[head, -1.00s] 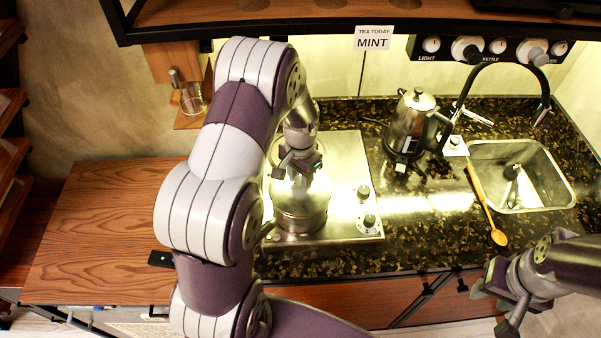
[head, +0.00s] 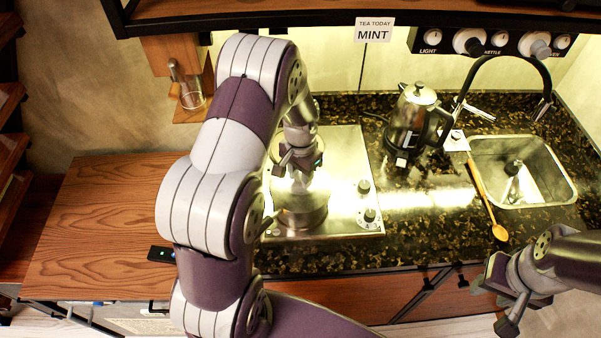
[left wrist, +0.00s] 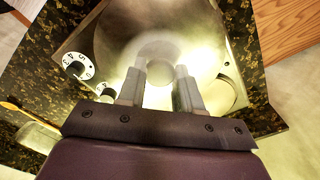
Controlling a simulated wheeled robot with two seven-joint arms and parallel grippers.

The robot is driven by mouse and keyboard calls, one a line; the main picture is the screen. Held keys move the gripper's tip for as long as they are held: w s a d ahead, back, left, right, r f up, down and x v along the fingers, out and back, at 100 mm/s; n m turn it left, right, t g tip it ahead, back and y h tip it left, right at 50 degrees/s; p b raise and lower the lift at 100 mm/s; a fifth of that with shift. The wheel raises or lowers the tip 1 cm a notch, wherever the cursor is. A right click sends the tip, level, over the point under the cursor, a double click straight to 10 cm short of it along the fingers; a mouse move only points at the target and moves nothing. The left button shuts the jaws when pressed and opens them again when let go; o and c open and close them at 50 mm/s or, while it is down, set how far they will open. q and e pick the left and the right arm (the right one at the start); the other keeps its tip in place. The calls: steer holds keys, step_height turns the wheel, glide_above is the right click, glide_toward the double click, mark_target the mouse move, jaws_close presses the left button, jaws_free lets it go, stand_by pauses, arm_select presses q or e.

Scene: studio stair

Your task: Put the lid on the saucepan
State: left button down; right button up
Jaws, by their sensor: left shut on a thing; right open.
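The steel saucepan (head: 302,216) stands on the hob, partly hidden by my left arm and gripper. My left gripper (head: 300,178) is above it, pointing down, shut on the lid (head: 290,190). The lid is a shiny, pale round piece right over the pan; I cannot tell whether it touches the rim. In the left wrist view the two fingers (left wrist: 158,88) close on the lid's middle, and the lid (left wrist: 190,50) spreads out as a bright disc below them. My right gripper (head: 510,300) is open and empty at the lower right, in front of the counter.
The steel hob (head: 345,160) has knobs on its right side. A kettle (head: 412,120) stands right of it. A wooden spoon (head: 484,195) lies beside the sink (head: 548,188). A small black device (head: 161,254) lies on the wooden top (head: 100,210), which is otherwise clear. A shelf overhangs the back.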

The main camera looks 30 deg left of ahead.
arm_select(q)
steer(key=c, duration=0.7)
jaws_free()
steer(key=shift+r, duration=0.1)
step_height(320, 180, up, 12)
steer(key=b, duration=0.3)
steer(key=shift+r, duration=0.25)
